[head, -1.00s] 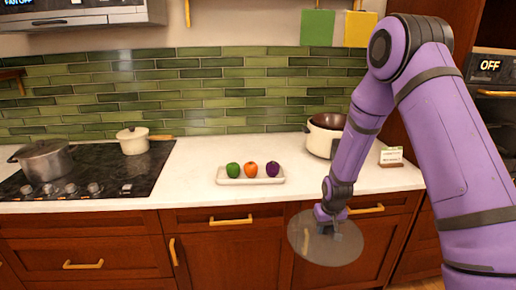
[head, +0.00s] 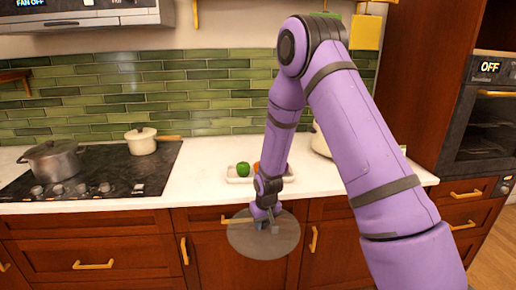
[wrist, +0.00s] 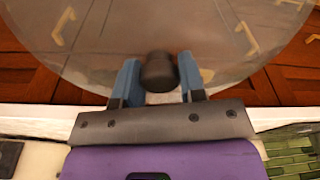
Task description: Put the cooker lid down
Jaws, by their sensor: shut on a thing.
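The cooker lid (head: 246,239) is a round, see-through glass disc with a dark knob. My gripper (head: 266,221) is shut on the knob and holds the lid in front of the drawers, by the counter's front edge. In the wrist view the blue fingers of my gripper (wrist: 158,78) stand on both sides of the black knob, and the lid (wrist: 110,45) spreads out beyond them. The cooker (head: 320,141) is a cream pot on the counter, mostly hidden behind my arm.
A white tray (head: 233,179) with a green vegetable (head: 243,169) and an orange one (head: 257,166) is partly hidden by my arm. The counter (head: 196,172) is clear left of the tray. The stove (head: 100,170) holds a steel pot (head: 53,160) and a cream pot (head: 141,141).

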